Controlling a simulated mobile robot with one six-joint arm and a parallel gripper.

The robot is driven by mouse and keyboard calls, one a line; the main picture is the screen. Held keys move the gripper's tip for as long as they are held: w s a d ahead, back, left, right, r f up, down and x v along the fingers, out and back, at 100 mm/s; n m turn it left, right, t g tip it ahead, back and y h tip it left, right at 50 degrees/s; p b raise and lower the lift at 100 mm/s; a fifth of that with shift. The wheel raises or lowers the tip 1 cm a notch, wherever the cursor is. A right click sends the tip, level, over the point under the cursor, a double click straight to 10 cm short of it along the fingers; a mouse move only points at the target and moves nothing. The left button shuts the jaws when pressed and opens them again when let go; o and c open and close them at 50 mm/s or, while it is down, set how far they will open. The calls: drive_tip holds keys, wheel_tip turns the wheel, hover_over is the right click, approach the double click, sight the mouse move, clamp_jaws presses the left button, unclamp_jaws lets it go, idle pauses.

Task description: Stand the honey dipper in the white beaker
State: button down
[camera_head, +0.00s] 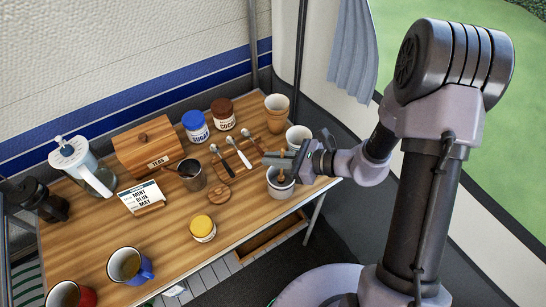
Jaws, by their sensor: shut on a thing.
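The honey dipper (282,175) is a small wooden stick, roughly upright, with its lower part inside the mouth of a white beaker (281,190) near the table's right front edge. My gripper (280,160) is above that beaker and shut on the dipper. The fingers hide part of the dipper. I cannot tell whether its lower end touches the beaker's bottom.
Another white cup (298,136) and stacked tan cups (276,106) stand behind. An open drawer (272,238) is below the front edge.

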drive_tip(key=c, duration=1.5)
unclamp_jaws()
drive_tip(key=p+v, duration=0.2)
drive_tip(key=v, duration=0.5)
drive_tip(key=shift+s+d+r, duration=0.1)
drive_tip(key=shift+d+r, duration=0.1)
